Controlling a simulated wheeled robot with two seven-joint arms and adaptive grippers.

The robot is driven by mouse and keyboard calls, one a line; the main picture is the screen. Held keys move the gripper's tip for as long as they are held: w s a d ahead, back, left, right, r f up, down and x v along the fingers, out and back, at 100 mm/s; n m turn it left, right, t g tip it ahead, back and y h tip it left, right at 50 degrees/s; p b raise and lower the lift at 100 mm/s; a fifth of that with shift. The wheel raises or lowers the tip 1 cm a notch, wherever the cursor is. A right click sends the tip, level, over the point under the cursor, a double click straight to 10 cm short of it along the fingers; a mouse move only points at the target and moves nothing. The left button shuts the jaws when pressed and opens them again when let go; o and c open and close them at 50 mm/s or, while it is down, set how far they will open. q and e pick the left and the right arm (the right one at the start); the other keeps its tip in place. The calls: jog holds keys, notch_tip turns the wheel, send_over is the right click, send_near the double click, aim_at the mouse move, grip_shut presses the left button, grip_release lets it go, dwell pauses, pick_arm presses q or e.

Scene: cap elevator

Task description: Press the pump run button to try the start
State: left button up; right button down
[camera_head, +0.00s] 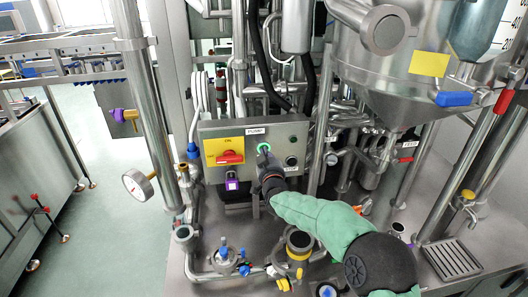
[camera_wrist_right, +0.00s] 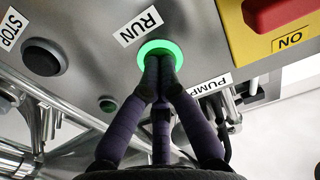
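The grey pump control box (camera_head: 212,135) stands upright in the middle of the head view. Its RUN button (camera_wrist_right: 157,45) has a green ring that glows; a bit of the glow shows in the head view (camera_head: 264,147). My right gripper (camera_head: 265,160) has its fingers together with nothing between them. In the right wrist view its fingertips (camera_wrist_right: 160,62) lie over the middle of the RUN button and hide most of it. They look to be at or against the button; I cannot tell how far it is pushed in. My left gripper is not in view.
The black STOP button (camera_wrist_right: 43,57) sits beside RUN. A red rotary switch on a yellow plate (camera_head: 229,157) is on the box's left side, marked ON. Pipes and valves crowd below, with a steel tank (camera_head: 370,70) at upper right and a gauge (camera_head: 138,185) at left.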

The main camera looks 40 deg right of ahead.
jog(key=shift+v, duration=2.75)
